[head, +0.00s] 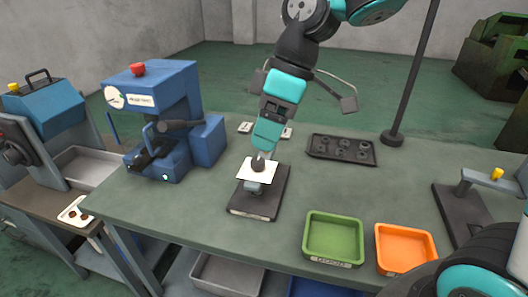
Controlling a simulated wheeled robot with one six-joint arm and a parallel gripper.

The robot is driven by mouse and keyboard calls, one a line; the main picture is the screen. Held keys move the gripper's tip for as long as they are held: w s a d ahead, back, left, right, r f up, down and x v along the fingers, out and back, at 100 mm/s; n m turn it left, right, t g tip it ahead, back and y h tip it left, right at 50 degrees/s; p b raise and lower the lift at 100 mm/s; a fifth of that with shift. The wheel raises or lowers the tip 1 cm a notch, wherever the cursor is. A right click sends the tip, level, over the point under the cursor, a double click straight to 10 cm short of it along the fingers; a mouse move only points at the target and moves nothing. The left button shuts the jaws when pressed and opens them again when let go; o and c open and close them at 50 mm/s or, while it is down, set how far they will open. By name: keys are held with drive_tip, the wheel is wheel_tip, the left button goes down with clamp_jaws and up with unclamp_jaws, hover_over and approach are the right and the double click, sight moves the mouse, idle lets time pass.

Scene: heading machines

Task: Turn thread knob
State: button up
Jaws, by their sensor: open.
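A small dark knob (258,164) stands on a white square plate (246,175) in the middle of the bench. The plate sits over a grey fixture on a dark flat base (257,205). My gripper (263,154) points down right at the knob from above, with its jaws open. The fingertips are small in the head view, and I cannot tell whether they touch the knob. The knob's upper part is partly hidden by the fingers.
A blue machine (150,115) with a red button stands at the left. A dark tray (341,149) with round parts lies at the back right. A green bin (334,237) and an orange bin (404,248) sit at the front right. A dark pole (410,80) rises behind.

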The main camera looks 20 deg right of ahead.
drive_tip(key=w+d+n+p, duration=0.1)
drive_tip(key=w+d+n, duration=0.35)
drive_tip(key=w, duration=0.65)
drive_tip(key=n, duration=0.3)
approach(258, 160)
drive_tip(key=p+x, duration=0.4)
drive_tip(key=x, duration=0.5)
drive_tip(key=shift+a+f, duration=0.1)
drive_tip(key=shift+c, duration=0.5)
drive_tip(key=c, duration=0.8)
